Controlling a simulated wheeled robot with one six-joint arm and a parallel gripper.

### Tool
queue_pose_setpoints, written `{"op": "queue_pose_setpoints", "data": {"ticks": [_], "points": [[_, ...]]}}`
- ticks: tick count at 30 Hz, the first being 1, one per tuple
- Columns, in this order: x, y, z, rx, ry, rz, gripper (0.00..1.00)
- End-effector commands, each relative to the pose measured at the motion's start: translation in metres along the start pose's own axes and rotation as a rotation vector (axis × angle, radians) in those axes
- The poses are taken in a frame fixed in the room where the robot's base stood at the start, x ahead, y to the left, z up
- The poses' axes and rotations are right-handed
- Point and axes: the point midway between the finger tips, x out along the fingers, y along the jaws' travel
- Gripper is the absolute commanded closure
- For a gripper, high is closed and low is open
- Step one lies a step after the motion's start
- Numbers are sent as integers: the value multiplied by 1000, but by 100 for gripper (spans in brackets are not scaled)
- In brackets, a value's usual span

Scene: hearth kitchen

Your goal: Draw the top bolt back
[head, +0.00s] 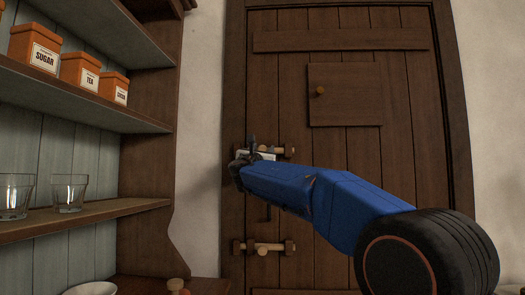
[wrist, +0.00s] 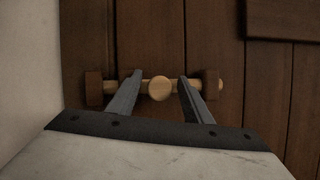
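A wooden door (head: 340,200) fills the middle of the head view. The top bolt (head: 276,150) is a pale wooden rod in dark brackets near the door's left edge, partly hidden by my arm. In the wrist view its round knob (wrist: 160,89) stands between the two fingers of my gripper (wrist: 160,84). The fingers are open, with a gap on each side of the knob, and reach the bolt's level. I cannot tell whether they touch the rod. A lower bolt (head: 263,247) sits below on the same door.
A shelf unit (head: 150,120) stands at the left with orange tins (head: 80,71) and glasses (head: 69,193). A small hatch with a knob (head: 320,90) is higher on the door. White wall borders the door frame.

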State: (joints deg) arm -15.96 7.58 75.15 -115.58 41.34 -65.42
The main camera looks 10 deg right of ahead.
Motion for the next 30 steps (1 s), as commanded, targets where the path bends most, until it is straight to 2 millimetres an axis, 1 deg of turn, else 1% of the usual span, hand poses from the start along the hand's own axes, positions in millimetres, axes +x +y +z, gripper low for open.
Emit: {"op": "queue_pose_setpoints", "data": {"ticks": [1, 4, 5, 6, 10, 13, 21, 30], "points": [[0, 0, 0, 0, 0, 0, 64], [0, 0, 0, 0, 0, 0, 88], [0, 0, 0, 0, 0, 0, 95], [0, 0, 0, 0, 0, 0, 100], [0, -1, 0, 0, 0, 0, 100], [1, -9, 2, 1, -1, -1, 100], [5, -47, 7, -1, -1, -3, 100], [5, -50, 7, 0, -1, -3, 100]]}}
